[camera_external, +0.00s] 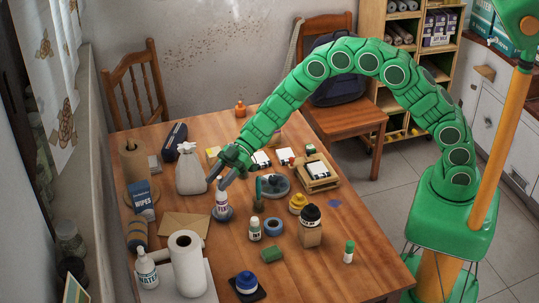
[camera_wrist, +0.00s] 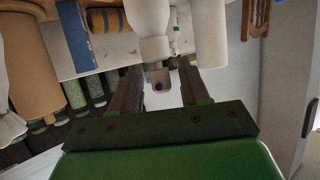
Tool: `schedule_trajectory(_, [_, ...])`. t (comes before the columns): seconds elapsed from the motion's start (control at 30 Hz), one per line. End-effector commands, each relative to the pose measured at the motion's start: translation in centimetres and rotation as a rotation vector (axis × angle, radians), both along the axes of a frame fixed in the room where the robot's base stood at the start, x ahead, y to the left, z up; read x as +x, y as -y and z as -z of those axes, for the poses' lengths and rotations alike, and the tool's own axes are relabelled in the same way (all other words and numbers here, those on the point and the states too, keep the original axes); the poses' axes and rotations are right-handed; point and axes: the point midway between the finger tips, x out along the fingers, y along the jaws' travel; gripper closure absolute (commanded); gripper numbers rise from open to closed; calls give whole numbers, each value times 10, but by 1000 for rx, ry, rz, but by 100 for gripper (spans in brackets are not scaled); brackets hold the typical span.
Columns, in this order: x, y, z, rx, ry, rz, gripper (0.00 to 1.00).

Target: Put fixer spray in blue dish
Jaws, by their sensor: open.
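The fixer spray (camera_external: 221,202) is a small white bottle with a "FIX" label, standing upright near the table's middle. The dish cannot be made out in the wrist view.
A white cloth bag (camera_external: 190,172) stands behind-left of the bottle. A brown envelope (camera_external: 184,225) and a white paper roll (camera_external: 187,263) are in front-left. The table's right front is mostly clear.

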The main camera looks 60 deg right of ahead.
Motion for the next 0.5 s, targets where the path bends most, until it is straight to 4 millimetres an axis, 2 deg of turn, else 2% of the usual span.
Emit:
schedule_trajectory(0.17, [0,1,-4,1,1,1,55])
schedule_trajectory(0.5, [-7,33,-17,0,-1,1,55])
